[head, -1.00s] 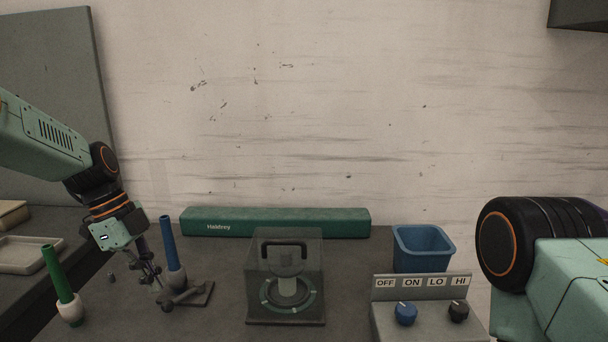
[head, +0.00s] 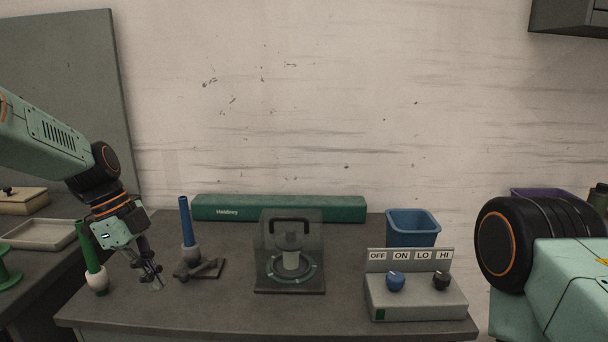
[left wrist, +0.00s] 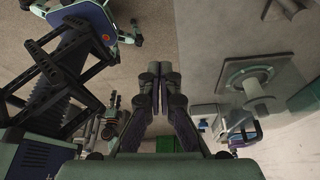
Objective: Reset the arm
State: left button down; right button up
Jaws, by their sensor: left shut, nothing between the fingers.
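My left gripper (head: 157,286) is shut and empty in the head view, low over the left part of the table, between the green cone and the dark arm-like piece. In the left wrist view its fingers (left wrist: 162,72) are pressed together with nothing between them. A dark lever-like piece (head: 205,268) lies on the table at the foot of a blue cone (head: 186,222) on a pale round base. A green cone (head: 93,248) on a similar base stands just left of my gripper. My right gripper is out of view; only part of my right arm shows.
A winder with a clear guard and black handle (head: 290,262) stands mid-table. Right of it are a control box (head: 418,297) with two knobs and a blue bin (head: 413,230). A green Haldrey bar (head: 300,208) lies along the back. The table front is clear.

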pick_arm(q)
jog(key=s+d+f+n+y, duration=0.15)
jog(key=s+f+n, duration=0.35)
jog(key=s+f, duration=0.5)
jog(key=s+d+f+n+y, duration=0.15)
jog(key=s+f+n, duration=0.4)
jog(key=f, duration=0.85)
jog(key=s+d+f+n, duration=0.1)
jog(key=s+n, duration=0.4)
jog(key=s, duration=0.5)
jog(key=s+d+f+n+y, duration=0.1)
jog(key=s+f+n, duration=0.2)
jog(key=s, duration=0.8)
jog(key=shift+f+n+t, duration=0.3)
jog(key=shift+f+n, duration=0.05)
jog(key=shift+n, duration=0.6)
jog(key=c, duration=2.1)
grip_release()
jog(key=shift+d, duration=0.1)
